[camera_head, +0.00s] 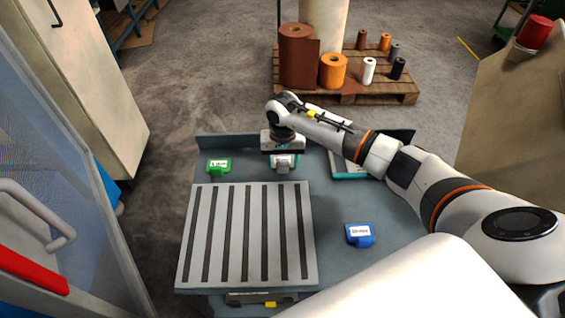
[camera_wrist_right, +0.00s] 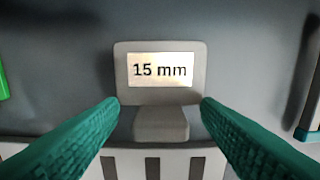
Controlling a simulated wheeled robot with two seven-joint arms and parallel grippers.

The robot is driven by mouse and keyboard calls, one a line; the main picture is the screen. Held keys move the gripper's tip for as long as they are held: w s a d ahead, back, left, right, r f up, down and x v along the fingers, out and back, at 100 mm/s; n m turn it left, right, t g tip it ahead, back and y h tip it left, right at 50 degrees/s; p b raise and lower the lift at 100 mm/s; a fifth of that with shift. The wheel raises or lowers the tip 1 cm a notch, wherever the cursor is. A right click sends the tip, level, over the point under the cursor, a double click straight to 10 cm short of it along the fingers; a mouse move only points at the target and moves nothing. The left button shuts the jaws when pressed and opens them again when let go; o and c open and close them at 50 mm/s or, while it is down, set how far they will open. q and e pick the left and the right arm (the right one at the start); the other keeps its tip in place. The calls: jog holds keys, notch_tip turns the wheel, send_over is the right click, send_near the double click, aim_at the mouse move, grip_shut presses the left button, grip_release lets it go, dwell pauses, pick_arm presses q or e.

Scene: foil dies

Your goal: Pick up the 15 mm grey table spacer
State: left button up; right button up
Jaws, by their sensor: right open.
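The grey table spacer (camera_wrist_right: 160,96) lies flat on the bench, with a light label reading "15 mm" in the right wrist view. In the head view its grey end (camera_head: 283,170) shows just below my right gripper (camera_head: 283,158), which hides part of it. In the right wrist view the green fingers of my right gripper (camera_wrist_right: 160,112) are open, one on each side of the spacer's narrower near part, with a gap on both sides. My left gripper is not in view.
The slotted plate (camera_head: 248,281) lies just nearer than the spacer. A green spacer (camera_head: 218,166) lies to its left and a blue spacer (camera_head: 360,235) to the right. A tray (camera_head: 350,176) lies partly behind my right arm. A pallet (camera_head: 345,97) with rolls stands beyond the bench.

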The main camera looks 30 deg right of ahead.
jog(key=c, duration=1.1)
